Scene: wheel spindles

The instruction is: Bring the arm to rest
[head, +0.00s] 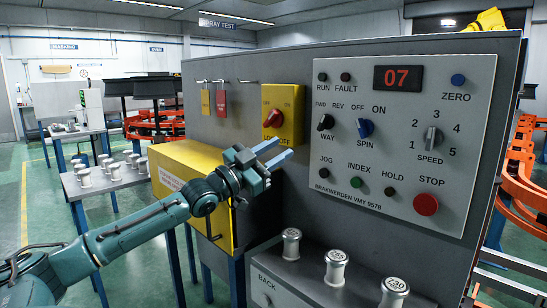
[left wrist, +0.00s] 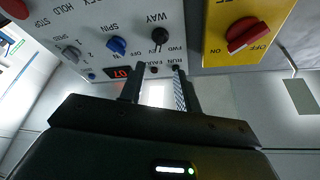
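My left gripper (head: 281,150) is in front of the machine's upright grey panel, just below the yellow switch plate (head: 291,110) and left of the control panel (head: 400,140). Its two fingers stand apart with nothing between them, and they also show apart in the left wrist view (left wrist: 159,80). My left arm (head: 140,226) reaches in from the lower left. The red rotary switch (head: 273,118) sits on the yellow plate; it also shows in the left wrist view (left wrist: 246,34). My right gripper is in neither view.
The control panel has a red display (head: 398,78) reading 07, a black WAY knob (head: 325,122), a blue SPIN knob (head: 365,128) and a red STOP button (head: 426,204). A yellow box (head: 190,190) lies behind my arm. Silver spindles (head: 336,267) stand on the ledge below.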

